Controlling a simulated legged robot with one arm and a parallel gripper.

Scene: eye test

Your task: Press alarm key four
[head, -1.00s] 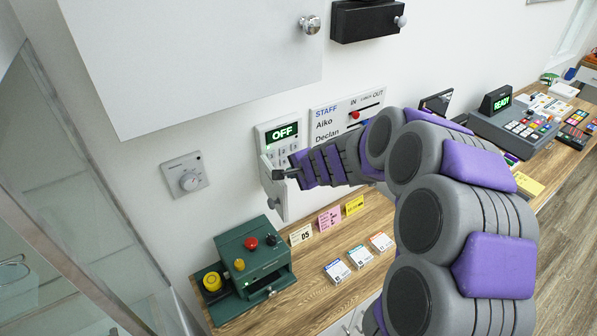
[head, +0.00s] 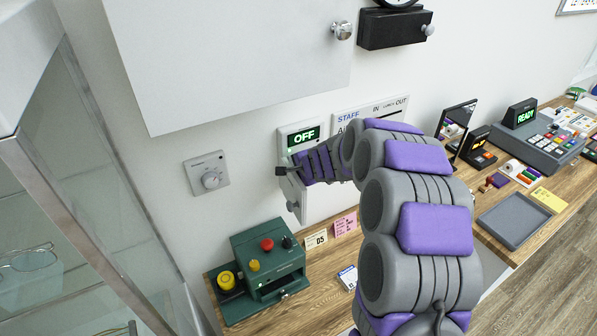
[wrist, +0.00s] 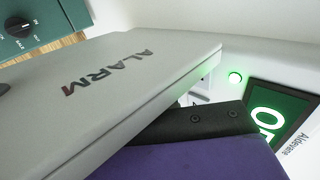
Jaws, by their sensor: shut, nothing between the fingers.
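The alarm keypad (head: 284,136) is a white box on the wall, its green display reading OFF. Its light grey flap (head: 294,204) hangs open below; in the wrist view the flap (wrist: 130,85), marked ALARM, fills much of the left and middle. My gripper (head: 281,171) is shut and empty, at the keypad's lower left near the flap's top; I cannot tell whether it touches. My arm covers the keys in the head view. In the wrist view the display (wrist: 270,118) and a lit green lamp (wrist: 235,78) show, but key four cannot be made out.
A thermostat (head: 207,174) is on the wall to the left, and a staff board (head: 372,110) is close on the right. A white cabinet (head: 230,60) overhangs above. A green control box (head: 268,262) stands on the wooden counter (head: 318,270) below.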

